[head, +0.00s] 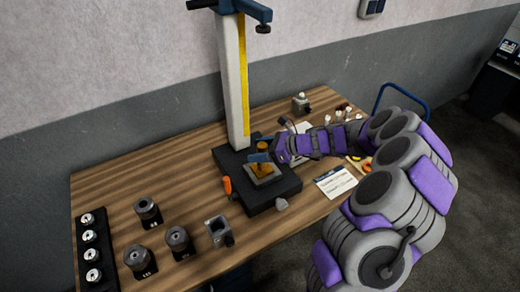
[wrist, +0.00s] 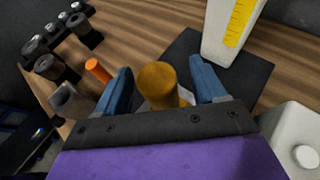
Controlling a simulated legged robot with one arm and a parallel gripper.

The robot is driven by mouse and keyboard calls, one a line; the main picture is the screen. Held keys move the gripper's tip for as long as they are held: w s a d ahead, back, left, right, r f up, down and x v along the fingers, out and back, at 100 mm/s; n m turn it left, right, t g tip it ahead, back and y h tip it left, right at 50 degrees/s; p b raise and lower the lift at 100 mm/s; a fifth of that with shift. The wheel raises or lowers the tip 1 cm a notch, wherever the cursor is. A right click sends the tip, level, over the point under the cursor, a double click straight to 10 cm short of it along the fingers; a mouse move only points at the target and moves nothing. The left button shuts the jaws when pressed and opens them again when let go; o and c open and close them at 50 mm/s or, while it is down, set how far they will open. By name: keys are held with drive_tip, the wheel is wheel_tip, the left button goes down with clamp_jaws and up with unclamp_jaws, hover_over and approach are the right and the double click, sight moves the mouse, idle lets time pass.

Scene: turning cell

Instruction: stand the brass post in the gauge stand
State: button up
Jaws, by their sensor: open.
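The brass post (head: 262,168) stands upright on the dark base of the gauge stand (head: 232,165), at a light square block in front of the white column with its yellow scale. In the wrist view the post (wrist: 158,84) shows from above as a round brass top. My gripper (head: 262,157) is at the post, reaching in from the right. In the wrist view its blue fingers (wrist: 158,90) are apart, one on each side of the post, with a visible gap on both sides. The post's foot is hidden in the wrist view.
An orange-handled item (head: 227,185) lies at the base's left edge. Several dark round fixtures (head: 178,240) and a black rack (head: 92,250) stand at the left. A white card (head: 336,182) lies to the right.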

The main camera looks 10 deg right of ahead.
drive_tip(key=p+v, duration=0.3)
drive_tip(key=v, duration=1.4)
drive_tip(key=shift+d, duration=0.15)
drive_tip(key=shift+s, duration=0.1)
drive_tip(key=s+a+r+n+g+h+b, duration=0.1)
drive_tip(key=s+a+r+n+g+h, duration=0.15)
drive_tip(key=s+a+n, duration=0.55)
drive_tip(key=s+a+r+n+g+h, duration=0.1)
drive_tip(key=s+a+r+n+g, duration=0.1)
drive_tip(key=s+a+n+g, duration=0.5)
drive_tip(key=s+d+f+n+t+h+b, duration=0.1)
drive_tip(key=s+n+h, duration=0.7)
drive_tip(key=s, duration=1.2)
drive_tip(key=shift+d+f+n+t, duration=0.35)
drive_tip(key=shift+d+n, duration=0.05)
